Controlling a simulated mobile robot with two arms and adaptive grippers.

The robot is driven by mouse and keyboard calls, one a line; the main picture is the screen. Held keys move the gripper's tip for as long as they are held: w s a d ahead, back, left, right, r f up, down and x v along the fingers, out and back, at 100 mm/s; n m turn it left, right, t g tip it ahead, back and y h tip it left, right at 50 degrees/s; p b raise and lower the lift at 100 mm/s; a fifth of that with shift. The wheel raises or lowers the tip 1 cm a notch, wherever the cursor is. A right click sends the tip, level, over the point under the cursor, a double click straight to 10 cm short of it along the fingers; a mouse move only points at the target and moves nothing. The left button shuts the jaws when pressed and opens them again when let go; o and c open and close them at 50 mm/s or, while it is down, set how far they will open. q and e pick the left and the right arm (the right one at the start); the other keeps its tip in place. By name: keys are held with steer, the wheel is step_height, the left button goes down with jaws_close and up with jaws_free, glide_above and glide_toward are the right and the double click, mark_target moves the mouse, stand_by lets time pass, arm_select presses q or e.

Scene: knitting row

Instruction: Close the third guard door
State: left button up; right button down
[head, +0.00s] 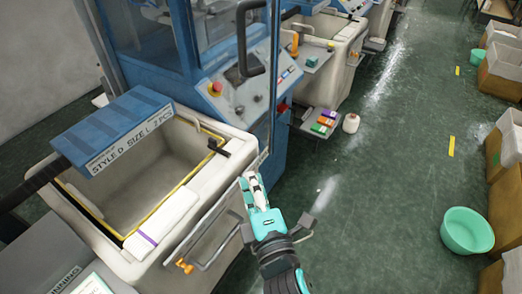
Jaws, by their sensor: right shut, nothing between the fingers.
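A knitting machine stands at the upper middle with a blue-framed, glazed guard door (205,25). A black loop handle (242,40) shows in front of its right side. I cannot tell from this view whether this door is the third one, or how far it stands open. My right gripper (249,181) is shut and empty. It is in front of the machine, below and apart from the handle, beside the cream bin's right edge. My left gripper is not in view.
A cream bin (185,205) with a metal rail and a blue sign (110,128) stands at left. A control panel (245,90) has a red button. A small shelf (318,124) and a white jug (351,123) are beyond. Green floor (375,200) is clear at right, before a teal basin (467,230).

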steer(key=w+d, duration=0.1)
steer(key=w, duration=0.7)
steer(key=shift+w+d, duration=0.15)
steer(key=shift+d, duration=0.2)
steer(key=shift+f, duration=0.1)
